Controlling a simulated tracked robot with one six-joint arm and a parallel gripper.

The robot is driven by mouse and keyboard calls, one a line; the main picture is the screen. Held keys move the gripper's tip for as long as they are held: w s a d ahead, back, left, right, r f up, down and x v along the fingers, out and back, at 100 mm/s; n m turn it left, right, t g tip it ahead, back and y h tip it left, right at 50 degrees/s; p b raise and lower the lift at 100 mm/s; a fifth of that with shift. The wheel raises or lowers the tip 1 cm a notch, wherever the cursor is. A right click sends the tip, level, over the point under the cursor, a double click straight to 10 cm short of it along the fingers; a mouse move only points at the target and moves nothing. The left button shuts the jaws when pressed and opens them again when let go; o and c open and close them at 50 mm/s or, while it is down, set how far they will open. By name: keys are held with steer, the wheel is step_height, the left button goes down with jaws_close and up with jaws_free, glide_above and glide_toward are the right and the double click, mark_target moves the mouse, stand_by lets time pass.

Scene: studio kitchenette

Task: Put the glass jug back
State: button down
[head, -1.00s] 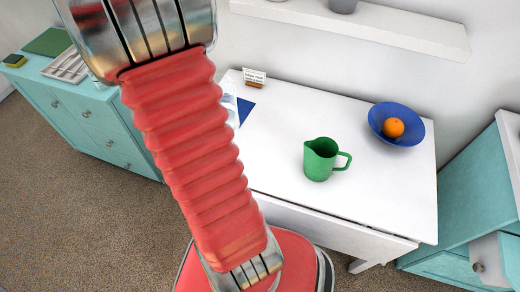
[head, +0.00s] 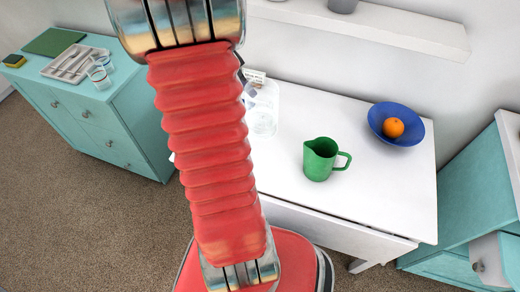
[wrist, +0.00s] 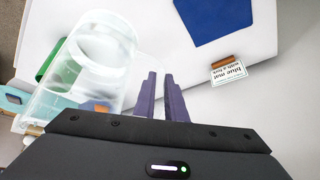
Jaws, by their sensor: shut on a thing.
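The clear glass jug (wrist: 88,65) fills the left of the wrist view, close to my gripper. My gripper (wrist: 157,92) has its dark purple fingers close together, shut on the jug at its handle side; the grip itself is hard to make out. In the head view the jug (head: 262,110) shows just right of my arm, over the left part of the white table (head: 290,180); whether it touches the table I cannot tell. A blue mat (wrist: 218,18) lies on the table, with a small lettered card (wrist: 230,72) near it. My arm hides the mat in the head view.
A green jug (head: 321,160) stands mid-table, and a blue bowl (head: 385,136) with an orange (head: 393,127) is at the right. A teal cabinet (head: 110,125) at left carries a cutlery tray (head: 70,62) and glasses (head: 99,73). A wall shelf (head: 400,28) hangs above the table.

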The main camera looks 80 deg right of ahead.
steer(key=shift+f, duration=0.1)
steer(key=shift+f, duration=3.1)
steer(key=shift+f, duration=1.75)
steer(key=c, duration=1.8)
jaws_free()
steer(key=shift+f, duration=0.1)
